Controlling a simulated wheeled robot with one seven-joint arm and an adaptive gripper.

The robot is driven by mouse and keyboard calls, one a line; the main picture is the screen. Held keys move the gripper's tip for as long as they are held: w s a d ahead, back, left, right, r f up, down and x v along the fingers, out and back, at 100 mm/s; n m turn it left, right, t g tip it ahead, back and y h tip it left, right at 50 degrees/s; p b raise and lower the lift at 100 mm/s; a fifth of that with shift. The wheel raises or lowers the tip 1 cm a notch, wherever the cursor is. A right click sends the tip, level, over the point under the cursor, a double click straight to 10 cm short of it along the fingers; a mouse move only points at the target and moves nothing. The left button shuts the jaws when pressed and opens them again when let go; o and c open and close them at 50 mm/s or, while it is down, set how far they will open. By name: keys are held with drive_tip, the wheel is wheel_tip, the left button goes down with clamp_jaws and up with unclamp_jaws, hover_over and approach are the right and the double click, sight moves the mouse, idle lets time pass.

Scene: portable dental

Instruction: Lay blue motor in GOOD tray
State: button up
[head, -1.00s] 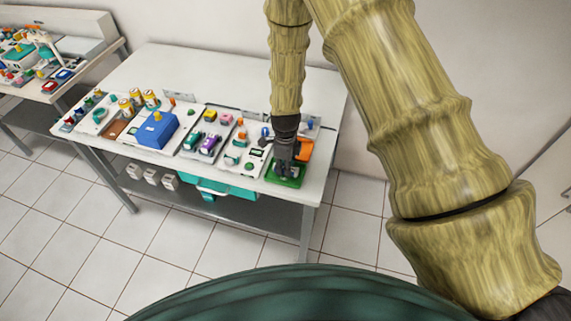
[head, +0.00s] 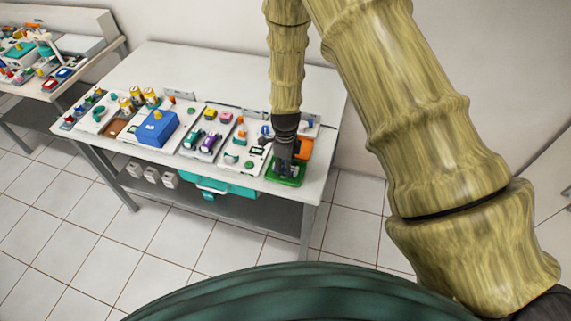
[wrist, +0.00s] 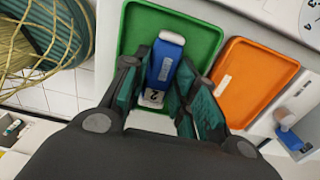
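The blue motor (wrist: 166,64) has a white label and a white end marked "2". In the wrist view it is between my gripper's fingers (wrist: 163,80), which sit close against its sides. Behind it is the green tray (wrist: 206,37). In the head view my gripper (head: 285,166) points down over the green tray (head: 299,181) at the table's front right corner, and its fingers hide the motor there. I cannot tell whether the motor touches the tray floor. No GOOD lettering is readable.
An orange tray (wrist: 236,100) lies right beside the green one, and it also shows in the head view (head: 305,147). To the left on the table (head: 220,80) stand panels with small parts and a blue box (head: 155,128). The table's back is clear.

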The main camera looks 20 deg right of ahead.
drive_tip(key=o, duration=0.4)
drive_tip(key=shift+c, duration=0.2)
wheel_tip(320, 180, up, 12)
idle(0.5)
